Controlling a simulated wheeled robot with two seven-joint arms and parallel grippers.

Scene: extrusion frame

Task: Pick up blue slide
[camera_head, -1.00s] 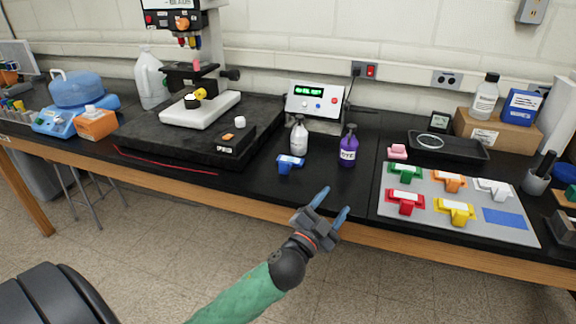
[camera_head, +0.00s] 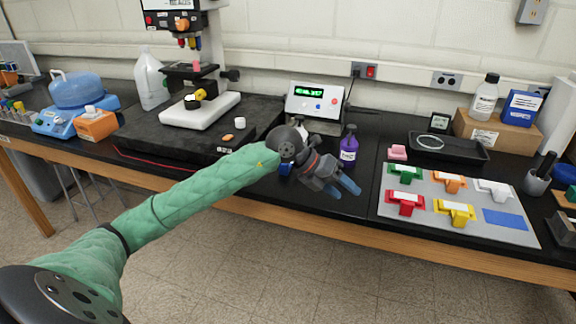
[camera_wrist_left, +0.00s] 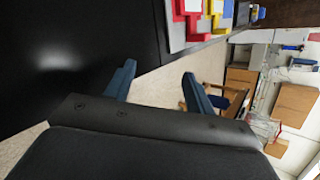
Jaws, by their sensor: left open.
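The blue slide (camera_head: 285,169) is on the black bench left of the purple dye bottle. Only a small blue patch of it shows, because my left wrist and forearm cover the rest. My left gripper (camera_head: 342,187) is to the right of the slide, above the front part of the bench, with its blue fingers apart and pointing right. The left wrist view also shows the open fingers (camera_wrist_left: 158,75) with nothing between them. The blue slide does not show in that view. My right gripper is not in view.
A purple dye bottle (camera_head: 348,147) stands close behind my gripper. A grey mat (camera_head: 385,205) at the right holds several coloured slides and a flat blue rectangle (camera_head: 505,218). The microscope base (camera_head: 150,150) is at the left. Bare bench lies just left of the mat.

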